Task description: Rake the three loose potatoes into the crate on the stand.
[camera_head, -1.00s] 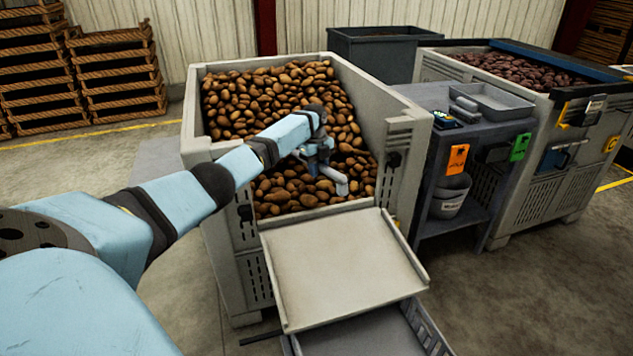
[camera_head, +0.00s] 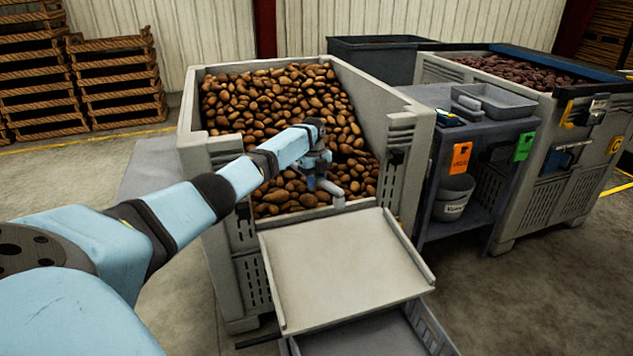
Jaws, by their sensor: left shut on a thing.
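My left arm reaches over a large grey bin (camera_head: 392,181) heaped with brown potatoes (camera_head: 275,103). My left gripper (camera_head: 323,178) is low at the bin's front opening, shut on a light grey tool (camera_head: 333,189) just above the potatoes by the front lip. The tool is small in view and its full shape cannot be made out. A pale sloping chute (camera_head: 340,262) runs down from the lip and is bare. Below its lower end is a grey crate (camera_head: 428,330), cut off by the picture edge. Three loose potatoes cannot be told apart from the heap. My right gripper is not in view.
Right of the bin stands a grey side table (camera_head: 415,98) with a tray (camera_head: 494,101) on top and a bucket (camera_head: 453,197) below. Another bin (camera_head: 540,165) of darker potatoes is beyond it. Wooden crates (camera_head: 120,72) are stacked at the back left.

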